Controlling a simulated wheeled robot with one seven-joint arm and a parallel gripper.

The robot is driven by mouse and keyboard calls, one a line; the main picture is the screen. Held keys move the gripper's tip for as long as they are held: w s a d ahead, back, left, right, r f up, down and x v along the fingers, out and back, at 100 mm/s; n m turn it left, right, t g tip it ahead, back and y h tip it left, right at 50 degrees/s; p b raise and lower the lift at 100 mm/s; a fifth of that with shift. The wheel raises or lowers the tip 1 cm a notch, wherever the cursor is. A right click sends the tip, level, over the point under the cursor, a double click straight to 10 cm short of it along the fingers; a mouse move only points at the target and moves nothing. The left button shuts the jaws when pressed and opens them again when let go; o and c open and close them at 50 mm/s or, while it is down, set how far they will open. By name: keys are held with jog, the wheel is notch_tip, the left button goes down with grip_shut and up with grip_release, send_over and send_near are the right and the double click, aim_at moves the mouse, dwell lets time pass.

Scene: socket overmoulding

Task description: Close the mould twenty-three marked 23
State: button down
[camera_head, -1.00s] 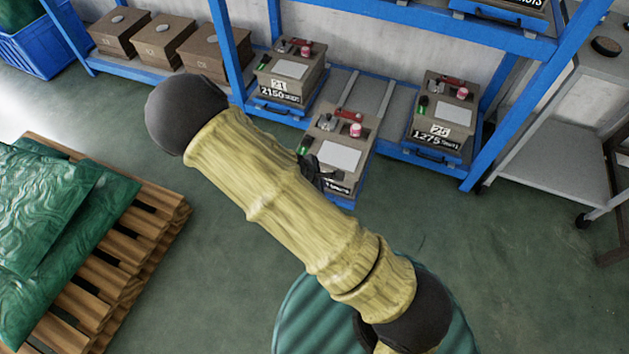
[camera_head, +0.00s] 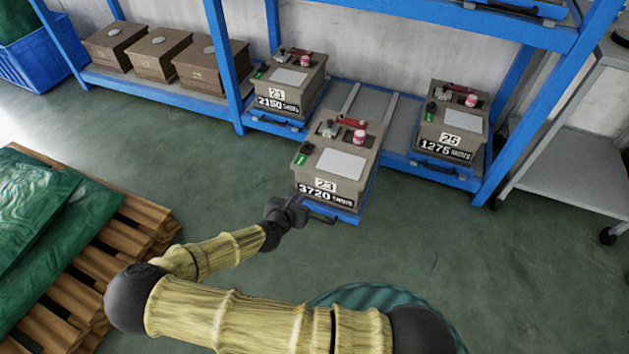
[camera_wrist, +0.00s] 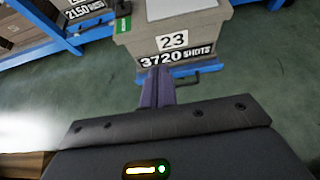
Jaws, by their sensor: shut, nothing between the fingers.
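Mould 23 (camera_head: 338,163) is a grey-brown box with a white top plate, a green part and red parts on it. Its front reads 23 and 3720 shots, also in the wrist view (camera_wrist: 178,45). It stands on a blue tray (camera_head: 345,214) that is pulled out in front of the rack's neighbouring trays. A dark handle (camera_head: 322,217) is at the tray's front. My gripper (camera_head: 293,203) is shut and empty by the front left corner of the mould. In the wrist view its fingers (camera_wrist: 157,82) point at the mould's front, left of the handle (camera_wrist: 190,80).
Mould 21 (camera_head: 290,82) and mould 25 (camera_head: 450,118) sit further back on the rack, either side of two bare rails (camera_head: 372,105). A wooden pallet (camera_head: 120,235) with green sacks is at left, a grey cart (camera_head: 570,180) at right. Floor before the rack is clear.

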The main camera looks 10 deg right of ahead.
jog(key=shift+f, duration=0.1)
jog(key=b, duration=0.5)
send_near(318, 175)
notch_tip(318, 175, down, 4)
jog(key=w, duration=0.1)
jog(key=w+d+b, duration=0.1)
jog(key=w+d, duration=0.1)
jog(key=w, duration=0.1)
jog(key=shift+d+b, duration=0.15)
jog(key=shift+b, duration=0.25)
jog(key=shift+w+d+r, duration=0.2)
jog(key=shift+w+r, duration=0.15)
jog(key=shift+w, duration=0.1)
